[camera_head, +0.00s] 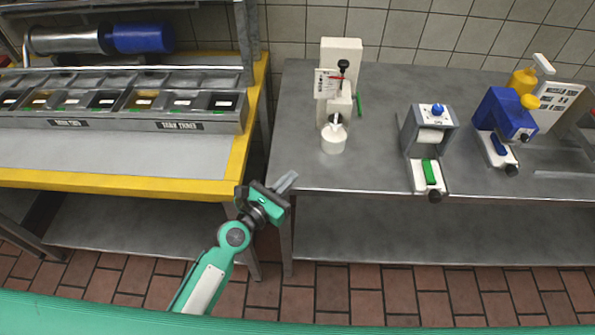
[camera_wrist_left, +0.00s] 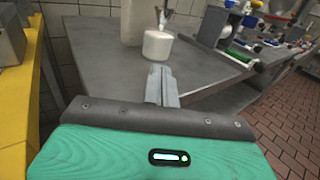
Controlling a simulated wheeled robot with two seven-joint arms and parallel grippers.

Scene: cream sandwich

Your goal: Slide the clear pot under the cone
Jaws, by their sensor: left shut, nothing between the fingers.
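A small whitish pot (camera_head: 334,142) stands on the grey metal table, directly below the dark cone-like nozzle (camera_head: 336,119) of a white dispenser. In the left wrist view the pot (camera_wrist_left: 158,45) is straight ahead, beyond my fingertips, with the nozzle (camera_wrist_left: 165,16) just above it. Whether the pot is exactly centred under the nozzle I cannot tell. My left gripper (camera_head: 287,181) is shut and empty at the table's front left corner, apart from the pot; its fingers also show in the left wrist view (camera_wrist_left: 161,84). My right gripper is not in view.
The white dispenser (camera_head: 341,55) has a red-marked label and a green piece at its side. A grey machine (camera_head: 410,135) and a blue machine (camera_head: 503,112) stand to the right. A yellow-edged counter (camera_head: 242,150) with bins is left. The tabletop in front of the pot is clear.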

